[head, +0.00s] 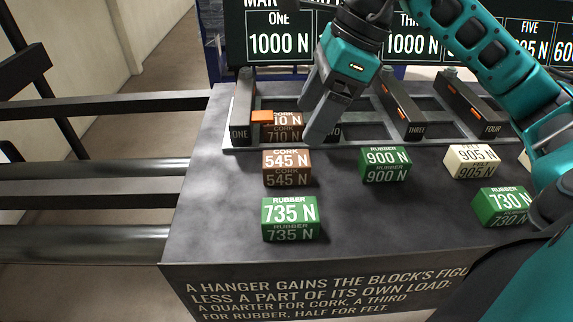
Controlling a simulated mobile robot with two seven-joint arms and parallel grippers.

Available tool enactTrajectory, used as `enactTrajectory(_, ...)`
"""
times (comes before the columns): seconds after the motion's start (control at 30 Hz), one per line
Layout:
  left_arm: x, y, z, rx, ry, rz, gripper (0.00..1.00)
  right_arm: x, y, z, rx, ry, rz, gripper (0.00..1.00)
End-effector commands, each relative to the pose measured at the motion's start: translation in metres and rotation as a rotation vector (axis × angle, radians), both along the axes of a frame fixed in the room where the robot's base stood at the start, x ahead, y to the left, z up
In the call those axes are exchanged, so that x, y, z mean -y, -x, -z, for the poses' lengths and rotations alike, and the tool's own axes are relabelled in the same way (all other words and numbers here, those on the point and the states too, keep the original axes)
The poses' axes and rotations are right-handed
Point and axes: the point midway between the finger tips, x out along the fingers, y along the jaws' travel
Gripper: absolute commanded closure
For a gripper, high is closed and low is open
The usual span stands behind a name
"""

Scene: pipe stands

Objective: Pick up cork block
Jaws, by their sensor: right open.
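Two brown cork blocks are in view. The cork block marked 710 N (283,133) sits at the rack between the plates marked ONE and TWO. The cork block marked 545 N (287,168) stands on the table just in front of it. My right gripper (311,122) is open and points down, just right of the 710 N block. Its near finger hides part of the TWO plate. I cannot tell whether a finger touches the block. My left gripper is not in view.
Green rubber blocks marked 735 N (291,218), 900 N (386,164) and 730 N (501,206) stand on the dark table (400,225), with a cream block marked 905 N (472,161). A grey rack (350,143) with numbered plates lies behind, below a sign board (276,42).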

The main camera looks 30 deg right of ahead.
Motion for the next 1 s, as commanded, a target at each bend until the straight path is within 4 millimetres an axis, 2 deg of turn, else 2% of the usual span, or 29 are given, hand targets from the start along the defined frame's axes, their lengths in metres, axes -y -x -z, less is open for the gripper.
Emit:
enactTrajectory(0.1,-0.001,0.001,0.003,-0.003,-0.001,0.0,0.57,-0.006,-0.003,0.017,-0.003,-0.002,-0.002,0.22)
enactTrajectory(0.33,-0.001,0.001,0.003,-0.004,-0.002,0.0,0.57,-0.013,-0.004,0.033,-0.002,-0.002,-0.002,0.22)
enactTrajectory(0.6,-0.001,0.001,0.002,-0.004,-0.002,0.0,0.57,-0.027,-0.007,0.068,-0.002,-0.005,-0.001,0.22)
enactTrajectory(0.9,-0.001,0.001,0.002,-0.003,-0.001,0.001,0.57,-0.029,-0.008,0.073,0.0,-0.002,0.001,0.22)
enactTrajectory(1.0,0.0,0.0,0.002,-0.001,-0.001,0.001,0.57,-0.029,-0.008,0.073,0.0,-0.002,0.001,0.31)
